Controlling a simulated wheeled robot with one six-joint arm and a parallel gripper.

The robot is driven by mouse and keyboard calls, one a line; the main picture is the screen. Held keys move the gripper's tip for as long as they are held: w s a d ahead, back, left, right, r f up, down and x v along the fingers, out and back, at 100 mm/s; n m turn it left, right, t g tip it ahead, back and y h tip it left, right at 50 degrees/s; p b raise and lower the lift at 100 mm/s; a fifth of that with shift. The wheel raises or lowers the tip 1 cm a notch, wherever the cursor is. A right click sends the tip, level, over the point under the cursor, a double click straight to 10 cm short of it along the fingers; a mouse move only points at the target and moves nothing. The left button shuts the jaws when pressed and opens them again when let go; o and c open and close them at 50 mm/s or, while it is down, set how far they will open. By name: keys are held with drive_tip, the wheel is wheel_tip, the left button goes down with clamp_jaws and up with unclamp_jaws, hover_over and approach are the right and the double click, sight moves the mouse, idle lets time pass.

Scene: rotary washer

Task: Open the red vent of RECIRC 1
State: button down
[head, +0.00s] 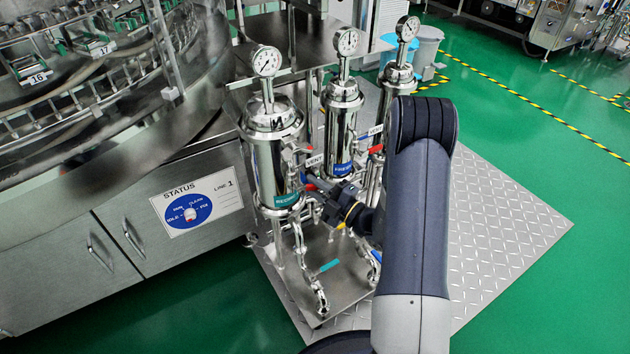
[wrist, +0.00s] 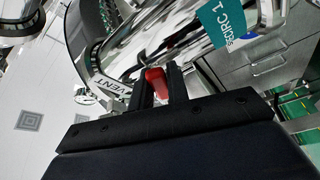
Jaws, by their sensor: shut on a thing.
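The RECIRC 1 housing (head: 275,160) is a polished steel cylinder, the front left one of three, with a gauge on top and a teal label (head: 287,200) low on its side. In the wrist view the label (wrist: 230,25) reads RECIRC 1. The red vent handle (wrist: 156,84) sits between the two fingers of my gripper (wrist: 160,88), which is shut on it. A VENT tag (wrist: 115,87) is just left of the fingers. In the head view my gripper (head: 316,184) is at the housing's right side, and the handle is mostly hidden there.
A second housing (head: 343,120) with a blue label and a third housing (head: 398,75) stand close behind. A status panel (head: 197,201) is on the cabinet at left. The tread-plate floor (head: 500,215) at right is clear.

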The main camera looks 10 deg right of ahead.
drive_tip(key=c, duration=1.4)
unclamp_jaws()
drive_tip(key=shift+o, duration=0.2)
drive_tip(key=shift+s+d, duration=0.1)
drive_tip(key=p+v, duration=0.2)
drive_tip(key=v, duration=0.8)
drive_tip(key=shift+s, duration=0.25)
drive_tip(key=shift+d+f, duration=0.1)
drive_tip(key=shift+f, duration=0.05)
